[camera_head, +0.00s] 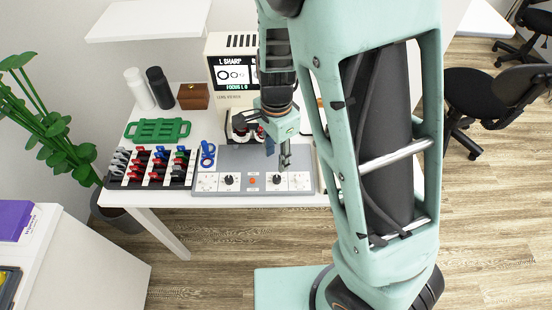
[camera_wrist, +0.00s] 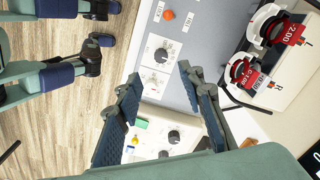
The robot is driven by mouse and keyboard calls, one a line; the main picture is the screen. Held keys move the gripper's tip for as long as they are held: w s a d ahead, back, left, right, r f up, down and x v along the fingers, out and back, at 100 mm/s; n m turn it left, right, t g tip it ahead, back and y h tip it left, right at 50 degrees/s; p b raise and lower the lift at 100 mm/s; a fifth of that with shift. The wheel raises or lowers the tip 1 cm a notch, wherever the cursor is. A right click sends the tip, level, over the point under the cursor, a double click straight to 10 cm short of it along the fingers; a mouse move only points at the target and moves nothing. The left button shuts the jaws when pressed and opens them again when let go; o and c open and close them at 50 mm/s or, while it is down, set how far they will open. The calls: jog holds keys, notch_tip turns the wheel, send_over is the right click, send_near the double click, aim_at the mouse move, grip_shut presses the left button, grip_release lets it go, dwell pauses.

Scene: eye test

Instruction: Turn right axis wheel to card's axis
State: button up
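The grey control panel (camera_head: 240,156) lies on the white table and carries two black knobs. The right knob (camera_head: 277,179) is beside a white marked plate (camera_head: 299,182); the left knob (camera_head: 228,179) is across an orange button (camera_head: 252,181). My gripper (camera_head: 279,154) hangs above the panel's right part. In the wrist view my gripper (camera_wrist: 158,78) is open and empty, its fingers spread either side of the marked plate. A black knob (camera_wrist: 161,55) shows just past the fingertips, apart from them. Its pointer angle is too small to read. I cannot make out a readable axis card.
A cream device with a screen (camera_head: 232,74) stands behind the panel. Red-tabbed lens parts (camera_wrist: 284,33) lie near the gripper. A lens rack (camera_head: 150,168), green frame (camera_head: 158,130), blue item (camera_head: 207,153), two bottles and a wooden box (camera_head: 193,96) occupy the table's left.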

aim_at(277, 178)
notch_tip(277, 178, down, 10)
jog(key=shift+w+f+b, duration=0.1)
jog(key=shift+f+b, duration=0.1)
jog(key=shift+b, duration=0.5)
grip_shut()
